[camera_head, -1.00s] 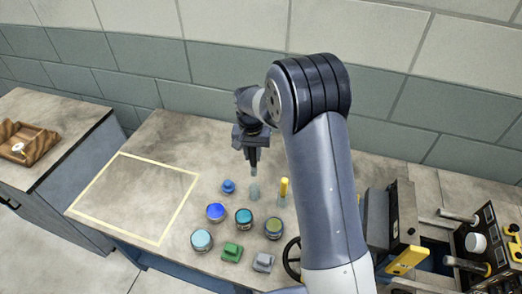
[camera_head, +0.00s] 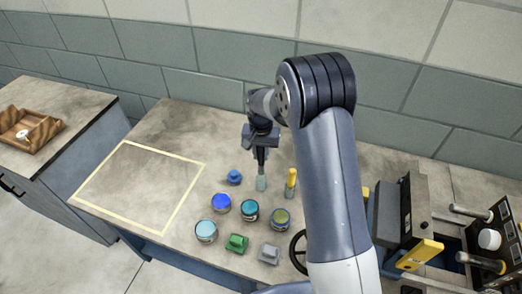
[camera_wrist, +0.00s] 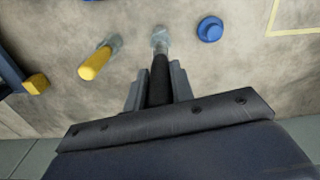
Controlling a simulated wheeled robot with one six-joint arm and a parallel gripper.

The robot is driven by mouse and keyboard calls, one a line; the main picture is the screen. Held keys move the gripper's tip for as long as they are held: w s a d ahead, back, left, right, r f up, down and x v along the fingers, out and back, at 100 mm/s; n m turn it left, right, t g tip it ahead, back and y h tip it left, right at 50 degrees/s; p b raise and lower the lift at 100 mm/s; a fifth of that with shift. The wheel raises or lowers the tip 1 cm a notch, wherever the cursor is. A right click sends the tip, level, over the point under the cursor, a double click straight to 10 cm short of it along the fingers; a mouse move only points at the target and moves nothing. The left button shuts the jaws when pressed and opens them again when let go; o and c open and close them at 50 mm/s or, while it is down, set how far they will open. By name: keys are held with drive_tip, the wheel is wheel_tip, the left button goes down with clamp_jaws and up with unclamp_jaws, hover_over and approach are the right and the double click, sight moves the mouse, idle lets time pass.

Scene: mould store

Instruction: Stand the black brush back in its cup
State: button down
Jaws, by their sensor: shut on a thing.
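My gripper (camera_head: 260,156) is shut on the black brush (camera_wrist: 160,82), which is held upright with its handle between the fingers. Its lower end is at the mouth of a clear grey cup (camera_head: 261,184), which also shows in the wrist view (camera_wrist: 160,36). I cannot tell how far inside the cup the end is. A yellow brush (camera_head: 292,177) stands in another clear cup just to the right; it shows at left in the wrist view (camera_wrist: 96,64).
A small blue object (camera_head: 234,177) sits left of the cup. In front are several paint jars (camera_head: 249,209), a green block (camera_head: 237,243) and a grey block (camera_head: 269,253). A taped outline (camera_head: 190,200) marks bare bench at left. Machinery (camera_head: 410,230) stands at right.

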sight(261, 165)
drive_tip(key=shift+f+b, duration=2.1)
drive_tip(key=shift+f, duration=1.1)
drive_tip(key=c, duration=1.1)
unclamp_jaws()
drive_tip(key=shift+c, duration=0.2)
wheel_tip(261, 165, up, 11)
drive_tip(key=shift+f+b, duration=0.1)
drive_tip(key=shift+b, duration=0.45)
